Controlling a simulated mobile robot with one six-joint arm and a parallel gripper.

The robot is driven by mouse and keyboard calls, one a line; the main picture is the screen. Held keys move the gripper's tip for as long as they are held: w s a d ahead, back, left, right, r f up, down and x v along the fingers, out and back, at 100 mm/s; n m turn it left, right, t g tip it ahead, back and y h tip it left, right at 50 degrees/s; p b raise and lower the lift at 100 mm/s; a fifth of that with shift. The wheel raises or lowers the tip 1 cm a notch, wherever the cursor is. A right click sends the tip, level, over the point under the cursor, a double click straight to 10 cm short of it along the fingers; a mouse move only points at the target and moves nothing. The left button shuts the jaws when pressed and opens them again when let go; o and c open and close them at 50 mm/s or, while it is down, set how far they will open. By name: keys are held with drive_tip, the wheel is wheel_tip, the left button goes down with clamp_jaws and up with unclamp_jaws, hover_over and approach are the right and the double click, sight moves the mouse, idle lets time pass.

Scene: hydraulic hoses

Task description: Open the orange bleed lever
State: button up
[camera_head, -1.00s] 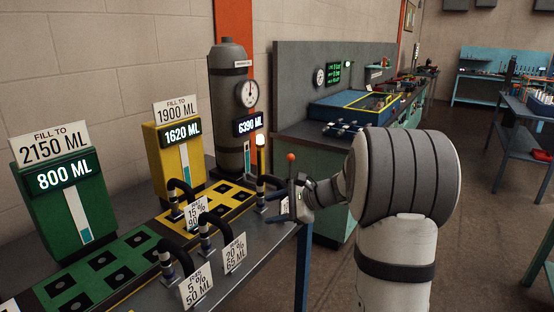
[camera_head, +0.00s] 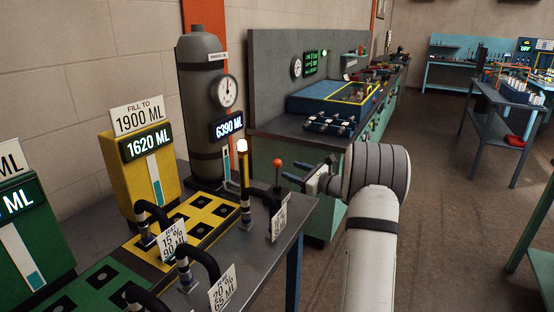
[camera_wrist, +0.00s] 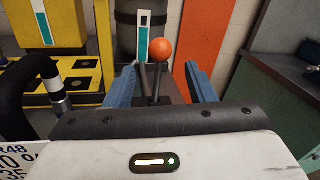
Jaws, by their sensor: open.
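The orange bleed lever is an orange ball (camera_head: 278,163) on a thin dark stem, standing roughly upright near the right end of the grey bench. In the wrist view its ball (camera_wrist: 161,49) shows ahead, with the stem between the two blue fingers in the picture. My gripper (camera_head: 287,177) is open and empty, just right of the lever in the head view. The wrist view also shows my gripper (camera_wrist: 162,78) with its fingers spread to either side. I see no contact with the lever. The stem's lower end is partly hidden.
A black hose (camera_head: 262,197) and a label card (camera_head: 280,219) stand close to the lever. A grey cylinder with a gauge (camera_head: 203,110) and a yellow tank (camera_head: 138,177) stand behind. A second bench (camera_head: 262,125) lies beyond; open floor is at right.

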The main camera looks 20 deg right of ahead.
sight(281, 165)
drive_tip(key=p+x, duration=0.1)
drive_tip(key=x, duration=0.6)
drive_tip(key=shift+w+a+r, duration=0.15)
drive_tip(key=shift+w+r, duration=0.05)
drive_tip(key=shift+w, duration=0.1)
drive_tip(key=shift+c, duration=0.3)
